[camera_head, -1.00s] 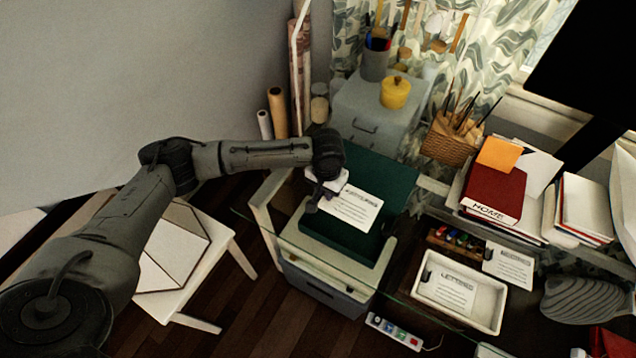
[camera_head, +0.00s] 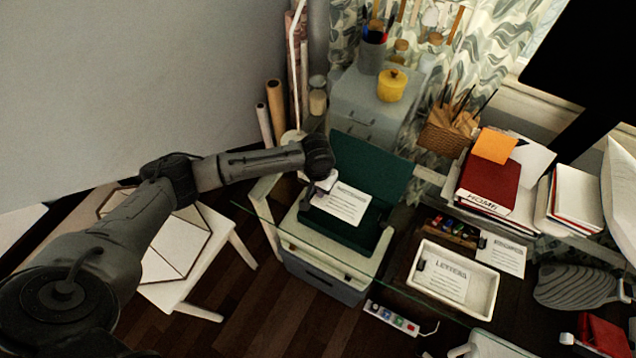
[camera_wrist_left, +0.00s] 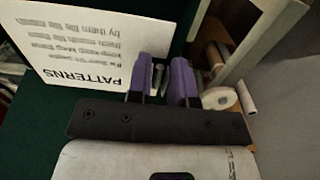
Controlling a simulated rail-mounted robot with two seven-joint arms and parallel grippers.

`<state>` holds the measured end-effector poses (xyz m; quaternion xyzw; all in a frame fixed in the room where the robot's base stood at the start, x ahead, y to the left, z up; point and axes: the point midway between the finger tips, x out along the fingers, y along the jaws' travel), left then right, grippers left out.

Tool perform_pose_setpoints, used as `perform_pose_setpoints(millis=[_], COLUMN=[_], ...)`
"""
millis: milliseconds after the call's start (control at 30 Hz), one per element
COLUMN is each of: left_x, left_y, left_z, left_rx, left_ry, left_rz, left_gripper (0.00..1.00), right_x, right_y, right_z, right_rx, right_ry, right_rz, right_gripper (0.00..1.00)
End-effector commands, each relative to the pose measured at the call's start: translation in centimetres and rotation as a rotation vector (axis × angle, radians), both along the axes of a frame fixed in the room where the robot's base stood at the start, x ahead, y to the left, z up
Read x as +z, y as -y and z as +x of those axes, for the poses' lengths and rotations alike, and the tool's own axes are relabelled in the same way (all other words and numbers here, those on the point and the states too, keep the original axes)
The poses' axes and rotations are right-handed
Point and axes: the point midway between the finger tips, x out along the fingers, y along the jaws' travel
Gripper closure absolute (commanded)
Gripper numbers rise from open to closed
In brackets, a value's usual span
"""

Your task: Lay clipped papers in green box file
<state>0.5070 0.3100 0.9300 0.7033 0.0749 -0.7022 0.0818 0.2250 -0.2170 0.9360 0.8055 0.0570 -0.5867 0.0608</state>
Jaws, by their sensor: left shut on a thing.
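The green box file (camera_head: 368,165) stands open on a pale cabinet, its lid raised at the back. My left gripper (camera_head: 325,183) is at its left side, shut on the edge of white clipped papers (camera_head: 342,203). The papers lie over the open box at a slight tilt; I cannot tell whether they touch its floor. In the left wrist view the purple-tipped fingers (camera_wrist_left: 162,85) are close together beside the papers (camera_wrist_left: 90,40), which read "PATTERNS", with dark green behind. The clip is hard to make out. My right gripper is not in view.
A glass edge (camera_head: 300,252) runs in front of the box. A white tray (camera_head: 482,310) with a "LETTERS" sheet is at the right. A grey drawer unit (camera_head: 365,105) with a yellow pot (camera_head: 391,86) stands behind. A white stool (camera_head: 215,225) is at the left.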

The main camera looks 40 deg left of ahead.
Motion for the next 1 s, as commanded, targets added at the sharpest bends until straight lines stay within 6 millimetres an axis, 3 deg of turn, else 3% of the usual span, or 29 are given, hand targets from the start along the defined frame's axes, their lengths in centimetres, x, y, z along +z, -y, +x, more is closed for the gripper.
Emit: perform_pose_setpoints(millis=[267, 600, 1000], left_x=[-0.9, -3.0, -6.2], left_y=[0.0, 0.0, 0.0], left_z=[0.0, 0.0, 0.0], left_rx=[-0.001, -0.002, 0.000], left_ry=[0.001, 0.001, -0.001], left_rz=[0.000, 0.001, 0.000], left_gripper=[1.00, 1.00, 1.00], right_x=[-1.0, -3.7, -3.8], right_y=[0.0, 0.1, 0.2], right_z=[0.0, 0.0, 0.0], right_rx=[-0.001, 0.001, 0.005], right_ry=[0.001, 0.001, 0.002], right_rz=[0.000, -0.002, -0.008], right_gripper=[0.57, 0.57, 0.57])
